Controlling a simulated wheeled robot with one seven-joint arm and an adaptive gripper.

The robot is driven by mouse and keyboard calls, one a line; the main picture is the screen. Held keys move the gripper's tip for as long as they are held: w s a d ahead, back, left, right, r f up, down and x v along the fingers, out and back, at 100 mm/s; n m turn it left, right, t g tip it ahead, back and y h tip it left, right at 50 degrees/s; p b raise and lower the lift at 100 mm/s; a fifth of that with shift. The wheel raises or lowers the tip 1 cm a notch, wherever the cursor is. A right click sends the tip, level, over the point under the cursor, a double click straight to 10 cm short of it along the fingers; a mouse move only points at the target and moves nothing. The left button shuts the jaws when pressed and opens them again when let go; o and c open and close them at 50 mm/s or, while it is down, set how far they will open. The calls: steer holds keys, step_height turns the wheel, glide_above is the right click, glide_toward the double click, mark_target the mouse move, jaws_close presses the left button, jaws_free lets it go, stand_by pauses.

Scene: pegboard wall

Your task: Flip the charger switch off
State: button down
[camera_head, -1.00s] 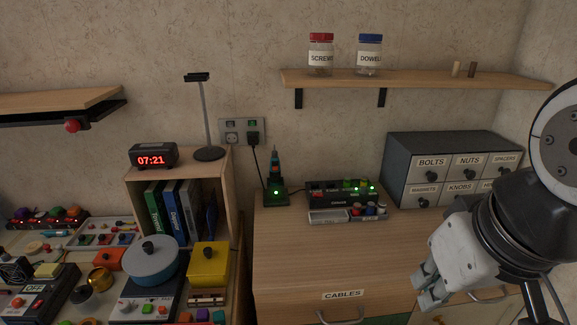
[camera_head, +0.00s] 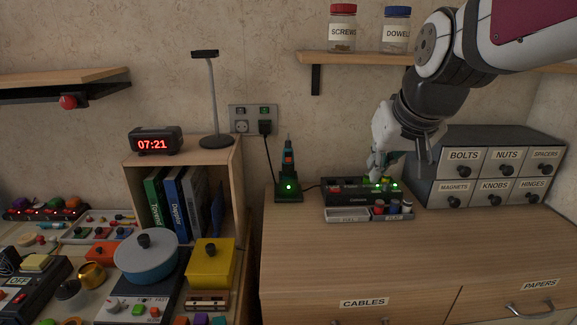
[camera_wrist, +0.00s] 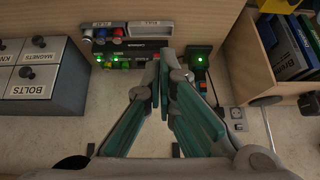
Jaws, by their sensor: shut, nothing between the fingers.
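A black cordless tool in a charging dock (camera_head: 289,193) with a lit green light stands on the cabinet, against the wall; it also shows in the wrist view (camera_wrist: 200,68). A cable runs from it to a black plug (camera_head: 265,127) in the right socket of a grey wall plate (camera_head: 241,126). The plate has small green-marked switches above its sockets; their positions are too small to tell. A black box (camera_head: 345,192) with lit green lights and coloured knobs sits to the dock's right. My gripper (camera_head: 376,177) is shut and empty, in front of the box's right part.
Grey drawers (camera_head: 489,141) stand to the right of my gripper. A shelf (camera_head: 350,60) with jars hangs above, and a cubby (camera_head: 236,160) stands left. The cabinet top's front is clear.

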steer(key=w+f+t+b, duration=0.1)
steer(key=w+f+b, duration=0.2)
steer(key=w, duration=0.6)
steer(key=w+f+t+b, duration=0.1)
steer(key=w+f+b, duration=0.2)
steer(key=w, duration=0.7)
steer(key=shift+w+d+f+m+y, duration=0.3)
steer(key=shift+d+f+y, duration=0.05)
steer(key=shift+d+y, duration=0.1)
steer(key=b, duration=0.2)
glide_above(336, 190)
steer(key=f, duration=0.7)
steer(key=shift+w+d+f, duration=0.15)
steer(key=shift+w+f, duration=0.1)
steer(key=shift+f, duration=0.05)
step_height(336, 190, down, 2)
steer(key=shift+s+f, duration=0.15)
steer(key=shift+a+f, duration=0.2)
steer(key=shift+f, duration=0.4)
steer(key=shift+b, duration=0.3)
